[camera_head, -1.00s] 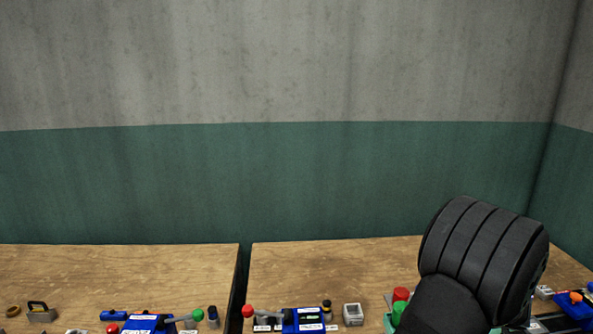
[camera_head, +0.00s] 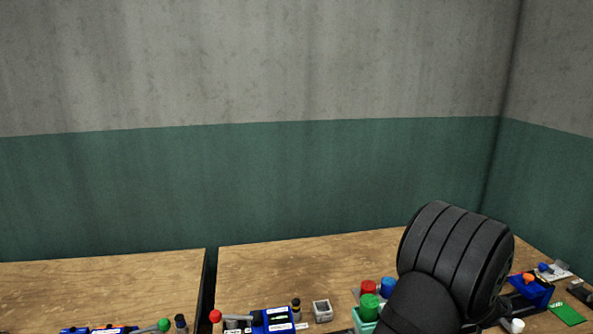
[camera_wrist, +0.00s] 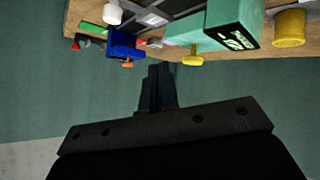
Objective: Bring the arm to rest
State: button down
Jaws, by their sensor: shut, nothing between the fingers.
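My gripper (camera_wrist: 157,72) shows in the wrist view with its dark fingers together and nothing between them. It is in front of the green wall, and its tips point toward the bench edge at the top of that picture. They look clear of the objects there. In the head view my black arm (camera_head: 455,260) stands over the right part of the bench; the fingers are hidden from that view.
The wooden bench (camera_head: 260,262) carries a blue press (camera_head: 273,320), a grey block (camera_head: 321,310), red, blue and green cylinders, and a blue device (camera_head: 527,290) at right. In the wrist view a teal box (camera_wrist: 235,22) and yellow cylinder (camera_wrist: 289,27) show. The bench's back is clear.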

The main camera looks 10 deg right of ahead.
jog(key=s+a+f+m+g+y, duration=0.2)
jog(key=s+f+m+g+y, duration=0.25)
jog(key=s+f+m, duration=0.85)
jog(key=shift+w+a+m+t+y, duration=0.6)
jog(key=shift+w+a+m+y, duration=0.35)
jog(key=shift+a+m, duration=0.3)
jog(key=shift+w+a+m+t+y, duration=0.65)
jog(key=shift+w+a+m+y, duration=0.35)
jog(key=shift+m, duration=0.35)
jog(key=shift+w+a+m+t+y, duration=0.6)
jog(key=shift+w+a+m+y, duration=0.3)
jog(key=shift+a+m, duration=0.4)
jog(key=shift+w+r, duration=0.1)
jog(key=shift+r, duration=0.05)
